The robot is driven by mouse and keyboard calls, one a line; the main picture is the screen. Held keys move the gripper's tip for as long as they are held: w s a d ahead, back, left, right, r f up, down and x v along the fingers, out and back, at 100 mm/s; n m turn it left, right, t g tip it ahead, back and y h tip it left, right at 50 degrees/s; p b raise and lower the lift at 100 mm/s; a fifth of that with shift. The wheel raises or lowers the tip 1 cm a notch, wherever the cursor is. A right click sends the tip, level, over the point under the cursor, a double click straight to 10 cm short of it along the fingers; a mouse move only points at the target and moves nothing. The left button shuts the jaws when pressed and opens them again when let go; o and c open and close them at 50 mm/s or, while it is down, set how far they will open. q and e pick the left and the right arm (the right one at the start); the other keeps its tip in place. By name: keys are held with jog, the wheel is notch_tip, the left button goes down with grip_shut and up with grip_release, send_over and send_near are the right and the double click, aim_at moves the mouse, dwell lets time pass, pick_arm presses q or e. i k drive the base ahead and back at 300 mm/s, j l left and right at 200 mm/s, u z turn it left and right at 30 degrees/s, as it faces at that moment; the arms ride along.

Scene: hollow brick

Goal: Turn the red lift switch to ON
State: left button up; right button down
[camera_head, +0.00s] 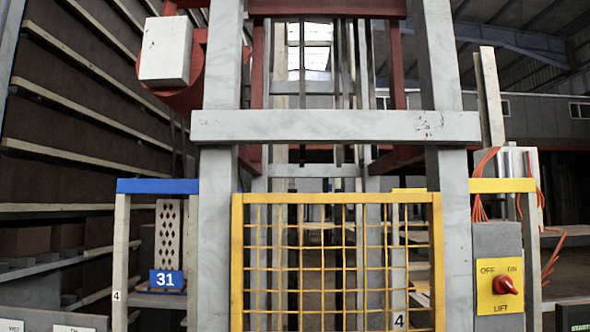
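The red lift switch (502,285) is a small knob on a yellow plate (486,304) at the lower right. The plate reads OFF at its upper left, ON at its upper right and LIFT below. It is fixed to a grey box (497,240) beside the grey lift post. The knob is too small for me to tell surely which word it points to. Nothing covers the switch. Neither of my grippers is in view.
A yellow mesh gate (338,198) closes the front of the grey lift frame (335,126). Orange cables (548,258) hang right of the switch box. A dark box (575,315) stands at the lower right corner.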

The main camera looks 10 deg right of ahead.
aim_at(503, 285)
jog(key=k+z, duration=0.2)
jog(key=z, duration=1.1)
